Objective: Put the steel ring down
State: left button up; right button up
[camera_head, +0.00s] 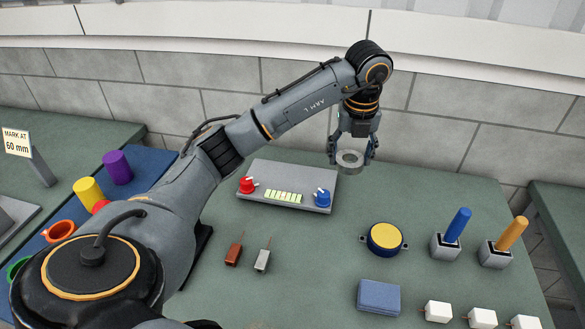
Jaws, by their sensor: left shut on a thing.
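The steel ring (349,161) is a short grey ring with a hole in the middle. My left gripper (351,155) points down and is shut on the ring, one finger on each side of it. The ring appears to be above the green table (330,245), near its back edge, just right of the grey control panel (262,183). I cannot tell exactly how high it is. My right gripper is not in view.
The panel has a red knob (247,185) and a blue knob (322,198). A yellow-topped round button (385,238), blue box (379,297), blue lever (453,228) and orange lever (507,238) stand to the right. Table behind the levers is clear.

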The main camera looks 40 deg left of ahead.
pick_arm(q)
jog(key=a+f, duration=0.4)
jog(key=a, duration=0.4)
send_over(300, 180)
jog(key=d, duration=0.2)
jog(key=f, duration=0.3)
jog(key=f+p, duration=0.1)
jog(key=f, duration=0.1)
jog(key=shift+s+a, duration=0.1)
jog(key=shift+a, duration=0.15)
jog(key=shift+s+a+f, duration=0.15)
jog(key=shift+a+f, duration=0.2)
jog(key=shift+f, duration=0.05)
jog(key=f+p, duration=0.2)
jog(key=f, duration=0.1)
jog(key=shift+a+f, duration=0.1)
jog(key=shift+a, duration=0.1)
jog(key=shift+f, duration=0.2)
jog(key=shift+f+b, duration=0.2)
jog(key=shift+b, duration=0.1)
jog(key=o, duration=1.2)
